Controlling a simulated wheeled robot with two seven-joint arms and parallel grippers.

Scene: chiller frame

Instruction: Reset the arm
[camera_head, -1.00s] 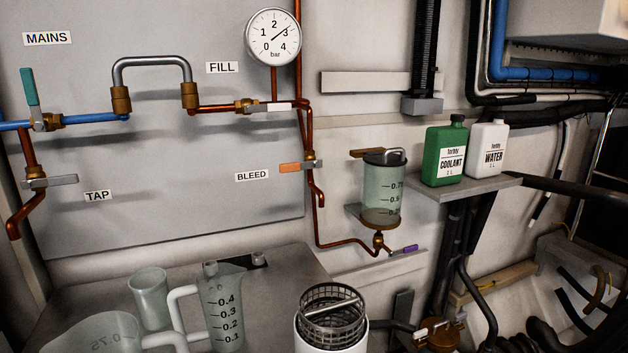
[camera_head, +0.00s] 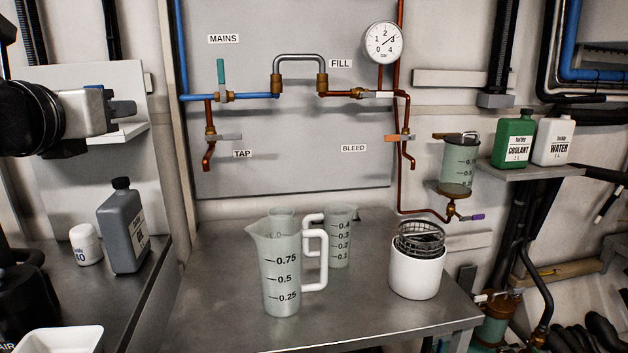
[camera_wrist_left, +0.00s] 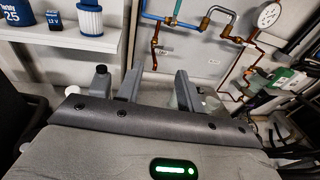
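My left gripper (camera_head: 128,108) reaches in from the left edge in the head view, in front of a wall panel and a small shelf. In the left wrist view its two fingers (camera_wrist_left: 158,88) stand apart with nothing between them, so it is open and empty. My right gripper is in neither view.
A metal bench holds a large measuring jug (camera_head: 280,270), a smaller jug (camera_head: 341,240) and a white canister with a mesh basket (camera_head: 414,276). A grey bottle (camera_head: 122,228) and white tub (camera_head: 86,244) stand on the left counter. Pipes and valves line the wall.

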